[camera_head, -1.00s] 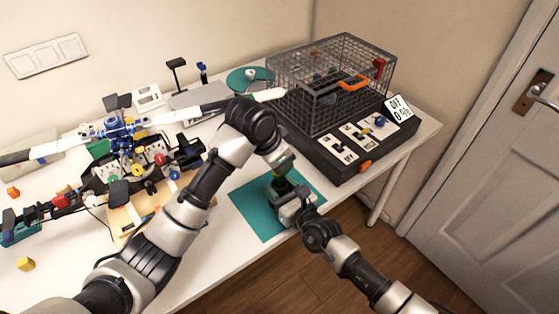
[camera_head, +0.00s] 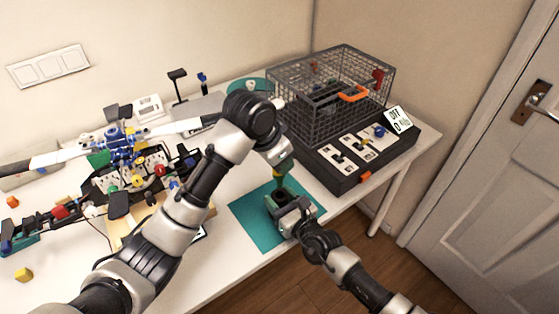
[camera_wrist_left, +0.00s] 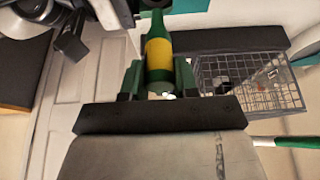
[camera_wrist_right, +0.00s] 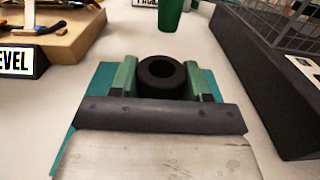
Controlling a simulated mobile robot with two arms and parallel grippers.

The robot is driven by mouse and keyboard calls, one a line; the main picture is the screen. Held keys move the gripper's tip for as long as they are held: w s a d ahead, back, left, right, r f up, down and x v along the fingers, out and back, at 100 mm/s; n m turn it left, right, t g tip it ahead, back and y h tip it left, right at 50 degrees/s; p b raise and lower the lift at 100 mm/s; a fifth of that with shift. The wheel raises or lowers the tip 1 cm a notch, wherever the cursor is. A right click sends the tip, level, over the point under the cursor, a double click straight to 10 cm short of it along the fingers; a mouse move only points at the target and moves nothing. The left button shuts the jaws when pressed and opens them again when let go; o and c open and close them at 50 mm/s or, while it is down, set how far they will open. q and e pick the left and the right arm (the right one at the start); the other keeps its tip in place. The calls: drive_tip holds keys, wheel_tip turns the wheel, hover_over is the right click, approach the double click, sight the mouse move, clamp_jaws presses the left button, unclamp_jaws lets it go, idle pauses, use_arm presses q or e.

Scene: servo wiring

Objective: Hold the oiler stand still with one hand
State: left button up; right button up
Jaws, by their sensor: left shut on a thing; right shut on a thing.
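The oiler is a green bottle with a yellow band (camera_wrist_left: 158,52); my left gripper (camera_wrist_left: 158,82) is shut on it. In the head view the oiler (camera_head: 279,182) hangs below my left gripper (camera_head: 279,168), above the stand. The oiler stand (camera_wrist_right: 161,76) is a short black round holder with an open hole, standing on the teal mat. My right gripper (camera_wrist_right: 164,84) is shut on it, one green finger on each side. In the right wrist view the oiler's lower end (camera_wrist_right: 171,14) shows beyond the empty stand, apart from it.
The teal mat (camera_head: 258,226) lies at the table's front edge. A wire cage (camera_head: 335,95) on a black switch box (camera_head: 338,178) stands to the right. A drone-like assembly (camera_head: 135,160) with propellers and loose parts fills the left side.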

drive_tip(key=o, duration=1)
drive_tip(key=shift+s+d, duration=0.1)
drive_tip(key=v, duration=1.1)
drive_tip(key=shift+s+d, duration=0.2)
drive_tip(key=shift+s, duration=0.1)
drive_tip(key=shift+f, duration=0.1)
